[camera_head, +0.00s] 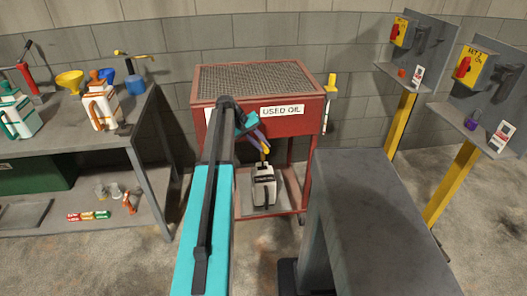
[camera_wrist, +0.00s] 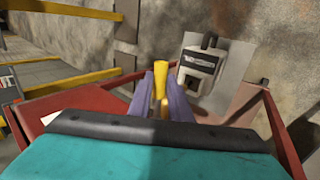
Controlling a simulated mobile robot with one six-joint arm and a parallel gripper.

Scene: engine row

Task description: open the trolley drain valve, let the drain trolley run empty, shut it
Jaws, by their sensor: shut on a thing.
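The drain trolley (camera_head: 292,122) is a red steel frame with a mesh top and a "USED OIL" label. My gripper (camera_head: 263,145) is under its front edge, partly hidden behind my own arm. In the wrist view my gripper (camera_wrist: 161,85) has its purple fingers shut on the yellow handle of the drain valve (camera_wrist: 160,72). A little of the yellow handle (camera_head: 265,151) shows in the head view. The valve body is hidden, and I cannot tell its setting. A white can (camera_head: 264,187) stands upright below; it also shows in the wrist view (camera_wrist: 200,65). No oil stream is visible.
A workbench (camera_head: 140,112) with jugs and funnels stands at left. A grey block-like surface (camera_head: 385,220) lies close at right. Two yellow posts (camera_head: 400,125) carry switch panels farther right. Open concrete floor (camera_head: 110,265) shows at lower left.

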